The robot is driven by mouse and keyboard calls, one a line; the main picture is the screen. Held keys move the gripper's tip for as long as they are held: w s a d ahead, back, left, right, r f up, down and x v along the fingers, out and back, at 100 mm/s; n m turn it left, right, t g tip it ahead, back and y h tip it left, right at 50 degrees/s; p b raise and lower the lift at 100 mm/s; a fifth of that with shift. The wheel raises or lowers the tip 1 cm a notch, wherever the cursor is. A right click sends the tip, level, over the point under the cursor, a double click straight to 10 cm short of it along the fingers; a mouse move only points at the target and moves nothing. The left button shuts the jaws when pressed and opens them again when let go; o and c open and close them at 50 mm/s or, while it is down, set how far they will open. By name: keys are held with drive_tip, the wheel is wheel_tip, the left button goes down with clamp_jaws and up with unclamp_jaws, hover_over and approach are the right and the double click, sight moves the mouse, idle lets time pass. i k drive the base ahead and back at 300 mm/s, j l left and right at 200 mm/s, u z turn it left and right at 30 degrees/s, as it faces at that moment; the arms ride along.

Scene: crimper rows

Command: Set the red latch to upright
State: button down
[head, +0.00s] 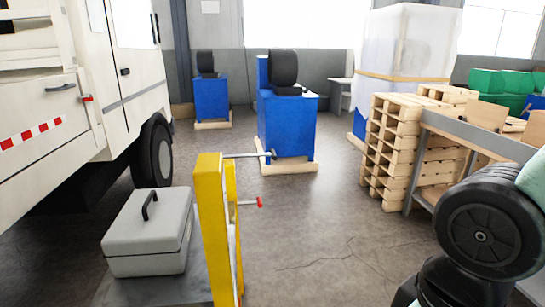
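A yellow upright frame (212,228) stands in the near middle of the head view. A thin lever with a red tip (259,202) sticks out from it to the right, lying about level rather than upright. It looks like the red latch; where it joins the frame is partly hidden. Above it, a longer grey rod (250,155) with a dark knob also points right. My gripper is not in view; only dark and pale teal parts of my arm show at the lower right, well apart from the red-tipped lever.
A grey lidded box (148,233) sits just left of the yellow frame. A white truck (60,125) fills the left. Blue machines (288,125) stand behind, stacked pallets (392,150) and a bench at right. The floor (330,240) right of the frame is clear.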

sight(90, 98)
drive_tip(key=i+l+z, duration=0.8)
drive_tip(key=i+u, duration=0.25)
drive_tip(key=i, duration=0.3)
drive_tip(key=i+l+u, duration=0.25)
drive_tip(key=i, duration=0.25)
drive_tip(key=i+j+u, duration=0.2)
drive_tip(key=i+u, duration=0.15)
drive_tip(key=i, duration=0.5)
drive_tip(key=i+u, duration=0.3)
drive_tip(key=i, duration=0.6)
drive_tip(key=i+u, duration=0.35)
drive_tip(key=i, duration=0.15)
drive_tip(key=i+l+u, duration=0.3)
drive_tip(key=i, duration=0.15)
drive_tip(key=i+j+u, duration=0.1)
drive_tip(key=u, duration=0.4)
drive_tip(key=i+u, duration=0.3)
drive_tip(key=u, duration=0.15)
drive_tip(key=i+u, duration=0.2)
drive_tip(key=u, duration=0.3)
drive_tip(key=i+l+u, duration=0.15)
drive_tip(key=u, duration=0.35)
drive_tip(key=i+l+u, duration=0.25)
drive_tip(key=u, duration=0.25)
drive_tip(key=i, duration=0.1)
